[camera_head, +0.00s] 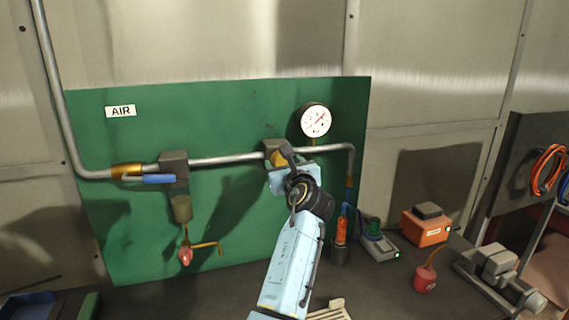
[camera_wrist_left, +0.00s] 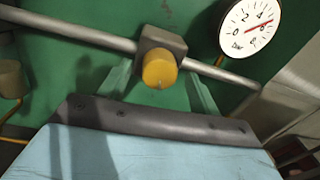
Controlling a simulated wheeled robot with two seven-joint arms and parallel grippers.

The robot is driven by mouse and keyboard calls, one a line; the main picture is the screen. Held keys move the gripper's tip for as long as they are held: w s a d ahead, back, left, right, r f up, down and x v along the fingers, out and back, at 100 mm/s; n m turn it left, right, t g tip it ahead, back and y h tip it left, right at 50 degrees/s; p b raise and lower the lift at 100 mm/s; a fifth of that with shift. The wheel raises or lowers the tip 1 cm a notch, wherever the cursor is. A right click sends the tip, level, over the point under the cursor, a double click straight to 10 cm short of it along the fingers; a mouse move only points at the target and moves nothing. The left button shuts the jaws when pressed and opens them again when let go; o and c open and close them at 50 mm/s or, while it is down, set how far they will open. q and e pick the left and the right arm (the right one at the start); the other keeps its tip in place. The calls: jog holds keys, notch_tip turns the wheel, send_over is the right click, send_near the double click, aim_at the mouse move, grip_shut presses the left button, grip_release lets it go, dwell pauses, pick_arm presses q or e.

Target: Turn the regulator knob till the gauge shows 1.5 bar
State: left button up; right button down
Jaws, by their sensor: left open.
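The regulator is a dark grey block (camera_head: 276,147) on the pipe with a yellow knob (camera_head: 279,159) facing me. The knob shows large in the left wrist view (camera_wrist_left: 159,70). The round white gauge (camera_head: 315,120) sits above and right of it. My left gripper (camera_head: 290,168) is open at the knob, one finger on each side with gaps visible. My right gripper is out of view.
A pipe (camera_head: 226,160) crosses the green panel (camera_head: 240,105). At left hang a blue valve lever (camera_head: 159,179) and a filter bowl (camera_head: 181,208). On the bench right of my arm are an orange box (camera_head: 425,229), a red can (camera_head: 425,280) and a grey-green device (camera_head: 376,243).

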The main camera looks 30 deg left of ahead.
pick_arm(q)
jog(key=shift+w+a, duration=0.1)
jog(key=shift+a, duration=0.05)
jog(key=shift+c, duration=0.2)
jog(key=c, duration=0.9)
jog(key=shift+c, duration=0.2)
